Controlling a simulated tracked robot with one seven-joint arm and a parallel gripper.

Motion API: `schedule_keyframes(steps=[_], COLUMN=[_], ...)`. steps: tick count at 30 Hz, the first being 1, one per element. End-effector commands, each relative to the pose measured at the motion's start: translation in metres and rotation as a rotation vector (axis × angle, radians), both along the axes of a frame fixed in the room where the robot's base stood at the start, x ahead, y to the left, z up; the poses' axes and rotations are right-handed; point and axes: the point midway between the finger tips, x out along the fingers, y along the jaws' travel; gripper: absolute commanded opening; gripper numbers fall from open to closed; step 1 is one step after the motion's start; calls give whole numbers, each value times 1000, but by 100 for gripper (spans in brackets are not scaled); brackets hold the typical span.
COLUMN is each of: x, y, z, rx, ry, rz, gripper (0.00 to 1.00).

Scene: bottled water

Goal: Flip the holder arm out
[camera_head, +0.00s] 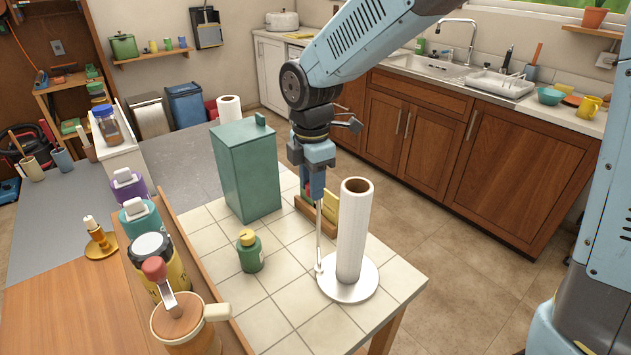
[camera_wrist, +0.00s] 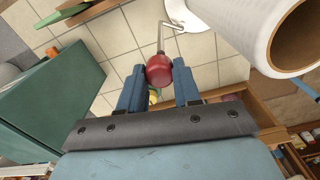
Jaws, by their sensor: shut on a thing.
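A white paper roll (camera_head: 354,230) stands upright on a round white base (camera_head: 340,292) on the tiled counter; in the wrist view the roll (camera_wrist: 240,30) is at upper right. The thin metal holder arm (camera_head: 319,240) stands nearly upright just left of the roll, its lower end at the base. In the wrist view the holder arm's rod (camera_wrist: 160,38) ends in a round red knob (camera_wrist: 159,71). My gripper (camera_head: 317,190) is above the rod, pointing down, its blue fingers (camera_wrist: 159,76) shut on the red knob. The fingers hide part of the knob.
A tall green canister (camera_head: 246,172) stands left of my gripper, with a small green bottle (camera_head: 250,252) in front of it. A small wooden holder (camera_head: 306,210) is behind the rod. The tiled counter (camera_head: 268,310) is clear at the front.

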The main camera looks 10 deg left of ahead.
Motion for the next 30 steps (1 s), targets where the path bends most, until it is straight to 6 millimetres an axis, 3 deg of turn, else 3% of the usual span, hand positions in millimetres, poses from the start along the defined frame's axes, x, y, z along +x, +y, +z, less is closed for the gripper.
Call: schedule_keyframes(steps=[12, 26, 27, 30], x=[-3, -3, -3, -4], y=[7, 9, 9, 8], z=[1, 2, 2, 1], rx=[4, 5, 5, 4], ry=[-4, -6, -6, -4], rz=[153, 167, 167, 167], gripper=[2, 2, 34, 43])
